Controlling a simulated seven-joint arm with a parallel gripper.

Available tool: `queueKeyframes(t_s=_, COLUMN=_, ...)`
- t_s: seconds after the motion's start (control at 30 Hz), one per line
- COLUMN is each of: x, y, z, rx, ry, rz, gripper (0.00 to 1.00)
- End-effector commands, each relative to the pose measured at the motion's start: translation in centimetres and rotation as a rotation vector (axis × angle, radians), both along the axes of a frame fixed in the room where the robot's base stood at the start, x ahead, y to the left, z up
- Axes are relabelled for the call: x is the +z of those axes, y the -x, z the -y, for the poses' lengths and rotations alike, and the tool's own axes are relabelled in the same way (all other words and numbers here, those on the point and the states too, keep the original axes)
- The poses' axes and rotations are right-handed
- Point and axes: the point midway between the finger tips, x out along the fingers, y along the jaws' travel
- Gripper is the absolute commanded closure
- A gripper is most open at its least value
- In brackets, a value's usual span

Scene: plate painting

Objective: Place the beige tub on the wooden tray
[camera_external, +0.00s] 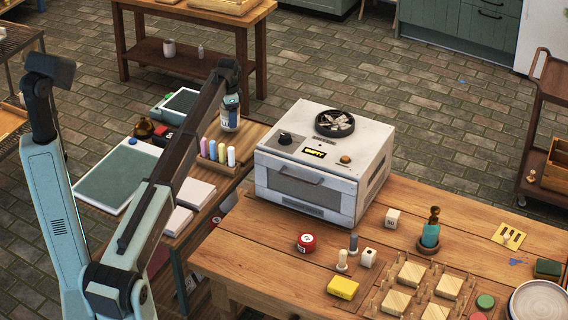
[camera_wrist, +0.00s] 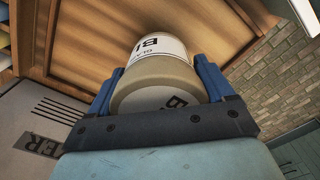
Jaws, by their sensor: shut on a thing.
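The beige tub (camera_wrist: 155,85), with a white label and dark letters, is between the blue fingers of my gripper (camera_wrist: 155,90) in the wrist view. My gripper is shut on it. In the external view my gripper (camera_external: 231,101) points down at the end of my outstretched arm, and the pale tub (camera_external: 229,122) shows below it, near the side bench's far end. A wooden tray (camera_external: 225,4) lies on the back table, cut by the top edge.
A rack of coloured sticks (camera_external: 218,158) stands close by the tub on the side bench (camera_external: 250,135). The white oven (camera_external: 325,165) is to the right on the main table (camera_external: 250,250). The back table (camera_external: 190,22) stands beyond, across open floor.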

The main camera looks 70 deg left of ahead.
Motion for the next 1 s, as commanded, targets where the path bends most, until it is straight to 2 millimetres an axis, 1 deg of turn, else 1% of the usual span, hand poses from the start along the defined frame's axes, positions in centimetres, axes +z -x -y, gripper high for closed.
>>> queueKeyframes(t_s=0.03, x=-0.8, y=0.0, z=0.0, rx=0.0, ry=0.001, rz=-0.001, gripper=0.65)
queueKeyframes(t_s=0.1, x=-1.6, y=0.0, z=0.0, rx=0.0, ry=0.001, rz=-0.001, gripper=0.65)
queueKeyframes(t_s=0.17, x=-2.0, y=0.0, z=0.0, rx=0.0, ry=0.001, rz=-0.001, gripper=0.65)
queueKeyframes(t_s=0.57, x=-2.4, y=0.0, z=0.0, rx=0.0, ry=0.0, rz=0.0, gripper=0.65)
queueKeyframes(t_s=0.6, x=-2.4, y=0.0, z=0.0, rx=0.0, ry=0.0, rz=0.0, gripper=0.17)
queueKeyframes(t_s=0.77, x=-2.4, y=0.0, z=0.0, rx=0.0, ry=0.0, rz=0.0, gripper=0.02)
queueKeyframes(t_s=0.8, x=-2.4, y=0.0, z=0.0, rx=0.0, ry=0.0, rz=0.0, gripper=0.0)
queueKeyframes(t_s=1.0, x=-2.4, y=0.0, z=0.0, rx=0.0, ry=0.001, rz=0.0, gripper=0.0)
